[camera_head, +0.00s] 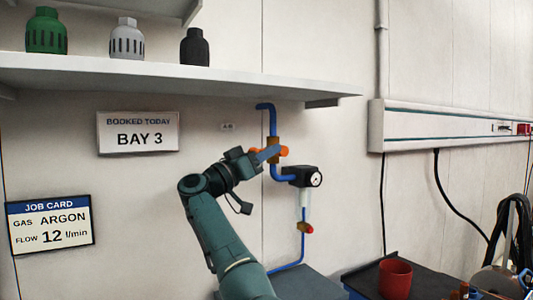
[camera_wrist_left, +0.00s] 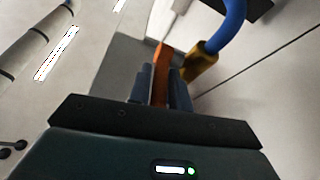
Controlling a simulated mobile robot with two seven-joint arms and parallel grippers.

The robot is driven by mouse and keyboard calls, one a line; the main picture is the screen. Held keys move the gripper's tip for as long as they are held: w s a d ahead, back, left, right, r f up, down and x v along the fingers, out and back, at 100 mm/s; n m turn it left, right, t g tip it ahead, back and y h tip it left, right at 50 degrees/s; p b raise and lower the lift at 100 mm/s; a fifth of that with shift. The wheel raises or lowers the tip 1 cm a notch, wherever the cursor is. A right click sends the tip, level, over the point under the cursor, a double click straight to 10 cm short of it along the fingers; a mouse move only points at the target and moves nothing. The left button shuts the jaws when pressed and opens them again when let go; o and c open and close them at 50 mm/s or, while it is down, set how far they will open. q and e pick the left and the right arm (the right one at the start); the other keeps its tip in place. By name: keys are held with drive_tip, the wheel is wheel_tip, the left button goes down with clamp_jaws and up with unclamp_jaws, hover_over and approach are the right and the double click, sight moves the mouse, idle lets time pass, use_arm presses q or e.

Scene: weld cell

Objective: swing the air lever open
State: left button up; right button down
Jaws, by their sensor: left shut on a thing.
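The air lever (camera_head: 284,151) is an orange handle at the brass valve (camera_head: 274,143) on the blue wall pipe. My left gripper (camera_head: 267,154) reaches it from the left in the head view and is shut on it. In the left wrist view the orange lever (camera_wrist_left: 160,78) stands between the two fingers of my left gripper (camera_wrist_left: 161,88), and the brass valve (camera_wrist_left: 199,64) and blue pipe show just right of it. The fingers hide part of the lever and valve. My right gripper is in neither view.
A black regulator with a gauge (camera_head: 304,177) sits right of the valve, with a small red-ended fitting (camera_head: 305,228) below. A shelf (camera_head: 170,75) with several caps runs above my arm. A red cup (camera_head: 395,278) stands on the dark bench at lower right.

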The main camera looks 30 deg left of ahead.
use_arm(q)
clamp_jaws()
drive_tip(key=shift+a, duration=0.1)
